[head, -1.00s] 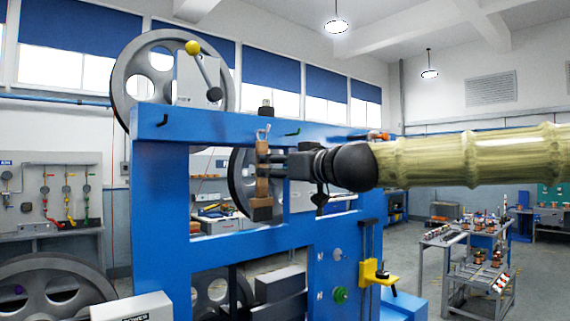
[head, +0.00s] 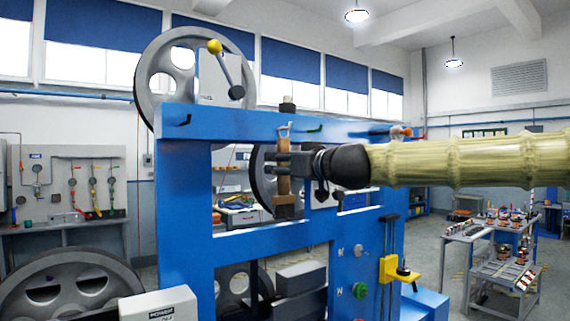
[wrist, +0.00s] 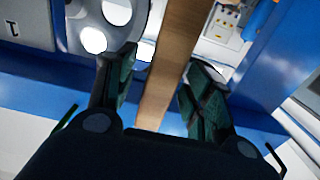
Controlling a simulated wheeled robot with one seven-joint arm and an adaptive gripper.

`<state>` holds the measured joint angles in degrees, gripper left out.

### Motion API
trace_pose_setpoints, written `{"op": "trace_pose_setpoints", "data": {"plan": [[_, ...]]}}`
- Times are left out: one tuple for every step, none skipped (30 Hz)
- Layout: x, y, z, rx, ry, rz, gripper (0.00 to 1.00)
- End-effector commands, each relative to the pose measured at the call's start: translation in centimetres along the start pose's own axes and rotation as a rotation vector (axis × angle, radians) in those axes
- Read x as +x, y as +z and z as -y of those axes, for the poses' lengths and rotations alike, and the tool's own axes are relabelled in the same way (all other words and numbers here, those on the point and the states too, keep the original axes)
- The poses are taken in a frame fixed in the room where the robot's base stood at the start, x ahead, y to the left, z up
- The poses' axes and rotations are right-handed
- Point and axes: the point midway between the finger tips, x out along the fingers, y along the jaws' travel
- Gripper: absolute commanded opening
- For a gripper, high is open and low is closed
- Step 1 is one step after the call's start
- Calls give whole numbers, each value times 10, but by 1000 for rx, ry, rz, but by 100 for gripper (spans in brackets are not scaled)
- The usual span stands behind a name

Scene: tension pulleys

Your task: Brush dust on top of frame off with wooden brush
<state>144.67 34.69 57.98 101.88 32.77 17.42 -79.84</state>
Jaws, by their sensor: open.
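The wooden brush (head: 284,188) hangs upright, handle up and dark bristles down, by a loop on the front of the blue frame (head: 240,125). My gripper (head: 270,164) is at its handle, reaching in from the right, with the fingertips past the handle's left side. In the wrist view the brown handle (wrist: 170,55) runs between the two fingers of my gripper (wrist: 165,88). The fingers are spread, with a gap visible on each side of the handle. I cannot make out dust on the frame's top beam.
Large grey pulley wheels (head: 150,85) and a yellow-knobbed lever (head: 225,68) stand at the frame's upper left. A yellow bracket (head: 394,270) projects at the lower right. A grey cart (head: 470,238) with parts stands farther right.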

Motion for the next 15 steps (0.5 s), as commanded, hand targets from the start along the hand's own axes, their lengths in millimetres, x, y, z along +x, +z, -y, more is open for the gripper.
{"op": "trace_pose_setpoints", "data": {"plan": [[0, 0, 0, 0, 0, 0, 52], [0, 0, 0, 0, 0, 0, 50], [0, 0, 0, 0, 0, 0, 43], [0, 0, 0, 0, 0, 0, 37], [0, 0, 0, 0, 0, 0, 32], [0, 0, 0, 0, 0, 0, 24], [0, 0, 0, 0, 0, 0, 19], [0, 0, 0, 0, 0, 0, 14], [0, 0, 0, 0, 0, 0, 6], [0, 0, 0, 0, 0, 0, 1], [0, 0, 0, 0, 0, 0, 0], [0, 0, 0, 0, 0, 0, 0], [0, 0, 0, 0, 0, 0, 0], [0, -1, 0, 0, 0, 0, 0], [0, -1, 0, 0, 0, 0, 0]]}}
